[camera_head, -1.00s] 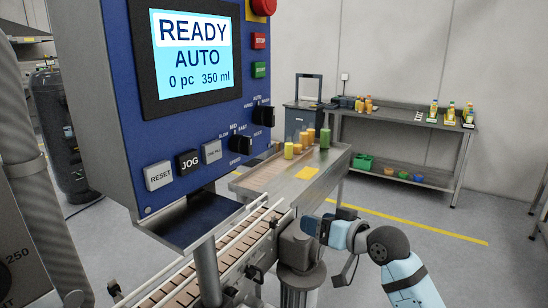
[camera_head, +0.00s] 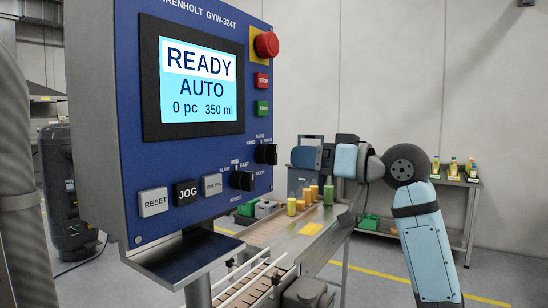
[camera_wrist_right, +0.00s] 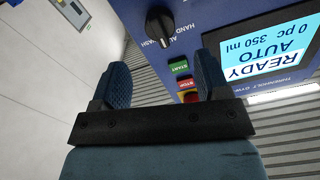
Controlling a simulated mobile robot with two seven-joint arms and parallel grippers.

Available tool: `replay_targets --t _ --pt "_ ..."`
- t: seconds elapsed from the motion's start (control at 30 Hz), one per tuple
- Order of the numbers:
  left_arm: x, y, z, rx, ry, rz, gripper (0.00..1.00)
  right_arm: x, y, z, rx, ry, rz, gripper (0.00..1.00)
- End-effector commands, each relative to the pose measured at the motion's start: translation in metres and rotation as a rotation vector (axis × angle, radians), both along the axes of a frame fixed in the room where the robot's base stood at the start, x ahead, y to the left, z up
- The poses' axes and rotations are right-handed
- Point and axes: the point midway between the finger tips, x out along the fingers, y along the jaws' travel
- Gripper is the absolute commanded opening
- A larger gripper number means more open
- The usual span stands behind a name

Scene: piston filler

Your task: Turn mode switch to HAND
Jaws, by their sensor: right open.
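The mode switch (camera_head: 267,153) is a black knob on the right side of the blue panel, with AUTO, HAND and WASH marked around it. It also shows in the right wrist view (camera_wrist_right: 160,24), beyond the fingers. My right gripper (camera_head: 298,157) is just right of the switch in the head view, apart from it. In the wrist view its two blue fingers (camera_wrist_right: 163,78) are spread with nothing between them. The screen (camera_head: 200,83) reads READY, AUTO, 0 pc, 350 ml. My left gripper is not in view.
A second black knob (camera_head: 242,180) sits lower left of the mode switch. Red STOP (camera_head: 262,80) and green START (camera_head: 262,108) buttons and an emergency stop (camera_head: 266,45) are above. RESET (camera_head: 153,202) and JOG (camera_head: 186,193) buttons sit lower left. A conveyor (camera_head: 255,285) runs below.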

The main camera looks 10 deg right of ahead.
Motion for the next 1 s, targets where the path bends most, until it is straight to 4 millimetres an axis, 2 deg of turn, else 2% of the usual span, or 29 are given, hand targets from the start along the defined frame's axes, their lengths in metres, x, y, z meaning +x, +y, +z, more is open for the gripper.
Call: replay_targets --t 0.2,0.4,0.83,1.0 --pt "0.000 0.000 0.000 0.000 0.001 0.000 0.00 0.033 0.033 0.000 0.003 0.002 0.003 0.69" --pt "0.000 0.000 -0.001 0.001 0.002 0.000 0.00 0.052 0.052 0.000 0.002 0.001 0.002 0.69" --pt "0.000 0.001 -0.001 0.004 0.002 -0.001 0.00 0.059 0.058 0.000 0.001 -0.001 -0.001 0.69" --pt "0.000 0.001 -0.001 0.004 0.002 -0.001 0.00 0.059 0.058 0.000 0.001 -0.001 0.000 0.30"
